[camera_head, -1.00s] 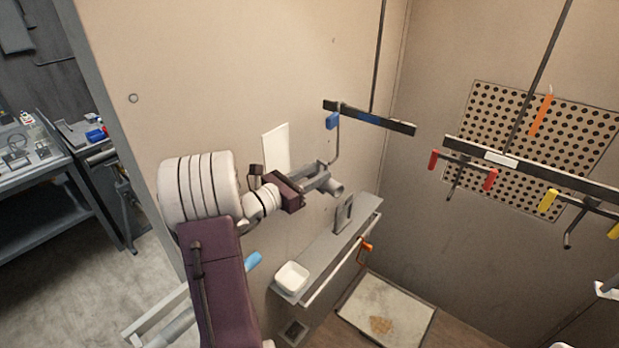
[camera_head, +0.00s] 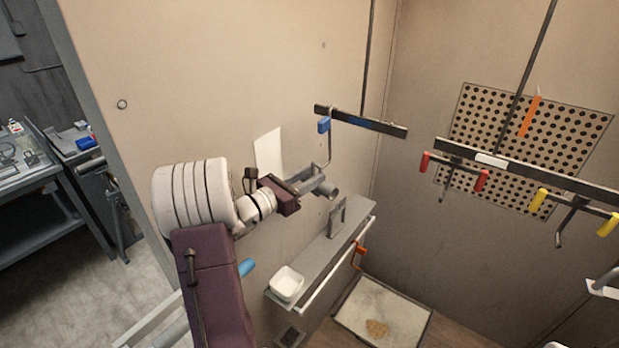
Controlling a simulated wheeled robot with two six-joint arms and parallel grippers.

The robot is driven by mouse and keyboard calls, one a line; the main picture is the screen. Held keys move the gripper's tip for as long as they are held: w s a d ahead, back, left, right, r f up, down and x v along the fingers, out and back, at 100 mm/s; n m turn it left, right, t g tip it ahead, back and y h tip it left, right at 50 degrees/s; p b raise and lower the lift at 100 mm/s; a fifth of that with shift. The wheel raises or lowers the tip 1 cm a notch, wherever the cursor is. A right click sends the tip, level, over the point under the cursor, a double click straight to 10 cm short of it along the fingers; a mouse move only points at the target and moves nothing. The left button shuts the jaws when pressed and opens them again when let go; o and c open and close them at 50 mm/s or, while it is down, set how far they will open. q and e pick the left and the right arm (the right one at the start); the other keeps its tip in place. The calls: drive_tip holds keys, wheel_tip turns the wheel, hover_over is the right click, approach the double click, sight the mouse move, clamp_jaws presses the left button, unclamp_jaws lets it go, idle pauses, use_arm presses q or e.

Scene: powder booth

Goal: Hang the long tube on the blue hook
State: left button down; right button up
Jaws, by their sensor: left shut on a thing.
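The blue hook hangs from a dark overhead bar (camera_head: 385,126). It has a blue block (camera_head: 324,125) at its top and a thin grey rod running down, with its lower end close to my gripper in the picture. My left gripper (camera_head: 314,185) is shut on a short-looking visible part of the grey tube (camera_head: 329,191), just below the hook. The rest of the tube is hidden or seen end-on, so its length does not show. I cannot tell whether tube and hook touch.
A narrow wall shelf (camera_head: 312,264) below holds a white bowl (camera_head: 287,284) and a grey upright bracket (camera_head: 337,217). An orange hook (camera_head: 360,254) hangs on its rail. Red (camera_head: 481,181) and yellow (camera_head: 540,199) hooks hang to the right, before a perforated panel (camera_head: 490,115).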

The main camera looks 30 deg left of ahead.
use_arm(q)
drive_tip(key=shift+w, duration=0.1)
idle(0.3)
drive_tip(key=shift+a+b+x, duration=0.15)
drive_tip(key=shift+a+x, duration=0.1)
drive_tip(key=shift+x, duration=0.85)
drive_tip(key=shift+a+b+x, duration=0.15)
drive_tip(key=shift+a+x, duration=0.05)
drive_tip(key=shift+x, duration=0.9)
drive_tip(key=shift+w+f, duration=0.1)
drive_tip(key=shift+w, duration=0.05)
drive_tip(key=shift+f+b, duration=0.5)
drive_tip(key=shift+b, duration=0.25)
drive_tip(key=c, duration=0.9)
unclamp_jaws()
